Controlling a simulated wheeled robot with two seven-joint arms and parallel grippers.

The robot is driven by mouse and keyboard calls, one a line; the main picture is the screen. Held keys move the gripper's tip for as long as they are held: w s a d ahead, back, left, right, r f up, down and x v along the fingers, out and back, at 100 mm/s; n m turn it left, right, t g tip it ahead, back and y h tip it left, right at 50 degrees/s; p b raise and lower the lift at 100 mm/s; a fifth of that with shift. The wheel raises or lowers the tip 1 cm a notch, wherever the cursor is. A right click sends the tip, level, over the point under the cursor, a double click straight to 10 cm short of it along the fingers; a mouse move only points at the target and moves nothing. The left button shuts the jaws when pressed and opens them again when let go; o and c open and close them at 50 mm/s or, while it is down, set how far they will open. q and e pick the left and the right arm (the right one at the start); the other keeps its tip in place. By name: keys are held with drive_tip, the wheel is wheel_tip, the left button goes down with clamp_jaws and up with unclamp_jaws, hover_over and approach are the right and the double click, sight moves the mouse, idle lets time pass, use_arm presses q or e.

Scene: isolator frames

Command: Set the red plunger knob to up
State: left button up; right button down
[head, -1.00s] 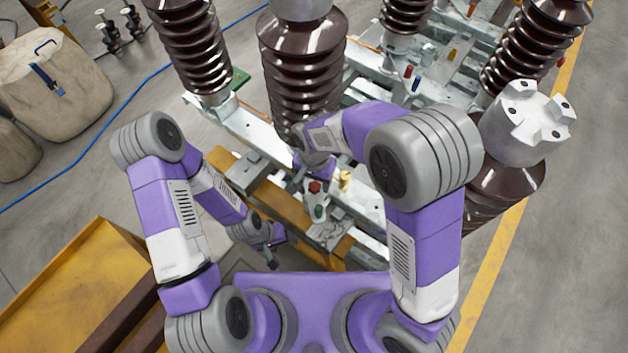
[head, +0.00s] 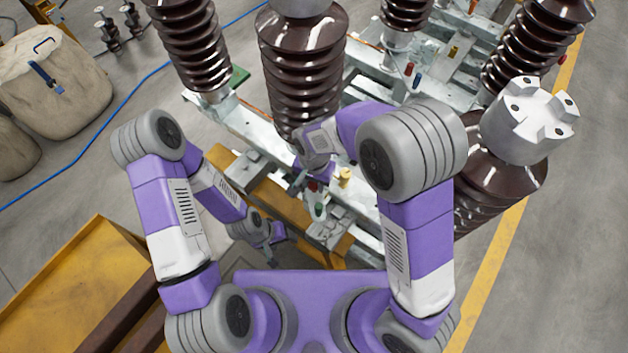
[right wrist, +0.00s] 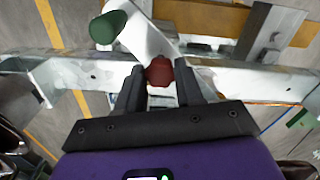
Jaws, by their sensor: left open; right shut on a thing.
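The red plunger knob (right wrist: 159,71) sits between the two dark fingers of my right gripper (right wrist: 160,80) in the right wrist view. The gripper is shut on it. In the head view the knob (head: 312,186) is small and partly covered by my right gripper (head: 305,184), so how far it stands out is hard to tell. A green knob (right wrist: 107,27) is beside it on the same pale bracket, and also shows in the head view (head: 319,210). My left gripper (head: 273,257) is open, low and apart from the knobs.
A yellow knob (head: 345,177) stands just right of the red one. Brown ribbed insulators (head: 300,70) rise close behind my right arm. A yellow beam (head: 270,205) runs in front of the metal frame. Open floor (head: 570,240) lies at the right.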

sight(314, 185)
drive_tip(key=shift+r, duration=0.15)
wheel_tip(314, 185, up, 2)
drive_tip(key=shift+r+p, duration=0.1)
drive_tip(key=shift+p, duration=0.8)
drive_tip(key=c, duration=0.7)
unclamp_jaws()
drive_tip(key=shift+f, duration=0.2)
drive_tip(key=shift+r, duration=0.1)
wheel_tip(314, 185, up, 8)
drive_tip(key=shift+f+p, duration=0.25)
drive_tip(key=shift+p, duration=0.25)
